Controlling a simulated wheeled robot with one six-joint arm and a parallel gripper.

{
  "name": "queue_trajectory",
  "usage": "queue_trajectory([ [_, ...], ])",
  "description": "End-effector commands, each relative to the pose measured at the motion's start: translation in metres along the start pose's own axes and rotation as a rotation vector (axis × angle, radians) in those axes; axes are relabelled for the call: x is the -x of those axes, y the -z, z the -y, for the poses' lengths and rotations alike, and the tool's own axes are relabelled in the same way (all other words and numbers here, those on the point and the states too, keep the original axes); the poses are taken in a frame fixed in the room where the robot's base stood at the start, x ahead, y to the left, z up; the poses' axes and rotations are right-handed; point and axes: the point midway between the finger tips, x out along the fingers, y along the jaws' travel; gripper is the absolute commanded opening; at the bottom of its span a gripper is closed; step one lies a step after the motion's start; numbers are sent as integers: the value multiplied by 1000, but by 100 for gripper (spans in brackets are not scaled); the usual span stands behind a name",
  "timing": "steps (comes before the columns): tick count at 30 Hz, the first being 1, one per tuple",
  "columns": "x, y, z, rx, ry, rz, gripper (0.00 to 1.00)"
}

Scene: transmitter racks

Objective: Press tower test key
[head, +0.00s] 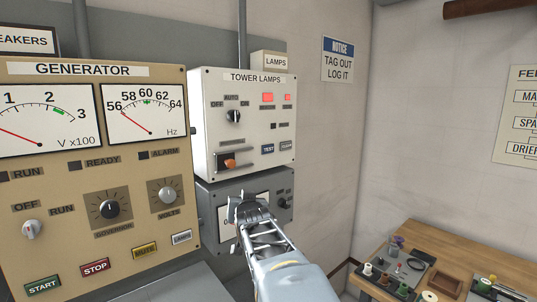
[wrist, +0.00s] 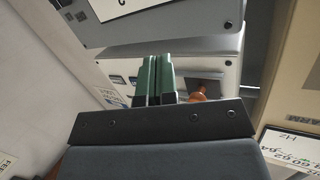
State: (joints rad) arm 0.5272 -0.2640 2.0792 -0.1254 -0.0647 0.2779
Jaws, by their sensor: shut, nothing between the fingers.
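The white TOWER LAMPS panel (head: 243,118) hangs on the wall in the middle of the head view. Its blue TEST key (head: 267,149) sits low on the panel, left of a grey key (head: 286,146). My gripper (head: 247,205) is below the panel, in front of the grey box, apart from the TEST key. In the wrist view my gripper's green fingers (wrist: 152,78) are shut together and empty. The panel (wrist: 190,70) shows upside down beyond them, with small keys at left, too small to read.
The orange-handled switch (head: 230,163) is left of the TEST key and shows in the wrist view (wrist: 198,98). The grey box (head: 222,192) is under the panel. The tan GENERATOR cabinet (head: 97,185) stands left. A wooden bench (head: 455,250) with small parts is at lower right.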

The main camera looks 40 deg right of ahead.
Motion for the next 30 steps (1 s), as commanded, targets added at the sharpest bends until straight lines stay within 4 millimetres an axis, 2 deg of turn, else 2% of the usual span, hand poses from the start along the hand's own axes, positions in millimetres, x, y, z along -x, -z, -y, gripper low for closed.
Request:
queue_trajectory([
  [1,-11,18,-21,-16,-27,-88,0],
  [6,-24,80,-78,-51,-71,-380,0],
  [9,-23,106,-104,-54,-80,-510,0],
  [12,-19,123,-123,-49,-82,-604,0],
  [18,-13,139,-139,-42,-79,-695,0],
  [30,-13,141,-140,-41,-77,-703,0],
])
